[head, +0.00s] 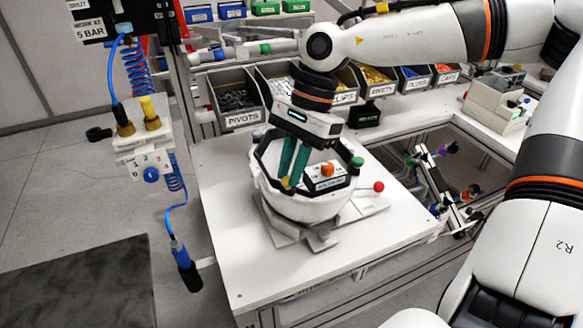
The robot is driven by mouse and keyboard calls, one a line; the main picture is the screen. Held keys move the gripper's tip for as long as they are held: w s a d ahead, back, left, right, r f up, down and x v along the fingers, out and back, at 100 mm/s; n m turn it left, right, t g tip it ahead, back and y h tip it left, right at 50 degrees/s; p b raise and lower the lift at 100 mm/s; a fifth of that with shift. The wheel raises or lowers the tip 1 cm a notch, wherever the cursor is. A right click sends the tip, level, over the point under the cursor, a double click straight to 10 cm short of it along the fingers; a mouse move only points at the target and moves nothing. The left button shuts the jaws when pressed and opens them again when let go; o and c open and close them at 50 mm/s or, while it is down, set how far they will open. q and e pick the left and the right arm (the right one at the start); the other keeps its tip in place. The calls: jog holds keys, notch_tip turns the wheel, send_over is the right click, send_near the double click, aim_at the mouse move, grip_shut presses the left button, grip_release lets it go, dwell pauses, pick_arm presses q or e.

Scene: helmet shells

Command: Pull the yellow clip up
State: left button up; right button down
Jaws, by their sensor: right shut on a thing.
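A white helmet shell (300,206) with a black inner rim sits open side up in a grey fixture on the white table. The yellow clip (286,184) shows as a small spot inside the shell's left part, at the tips of the green fingers. My right gripper (289,180) reaches down into the shell from above and is shut on the yellow clip, which its fingertips partly hide. My left gripper is not in view.
Grey part bins (240,119) line the shelf behind the table. A red-knobbed lever (378,187) sticks out right of the shell. A regulator (143,145) with blue hoses hangs at the left. The table's front left (235,240) is clear.

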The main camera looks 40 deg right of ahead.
jog(key=c, duration=1.3)
grip_release()
jog(key=shift+r, duration=0.15)
jog(key=shift+d+r, duration=0.1)
jog(key=shift+r, duration=0.05)
jog(key=b+v, duration=0.2)
jog(key=v, duration=0.9)
jog(key=shift+r, duration=0.35)
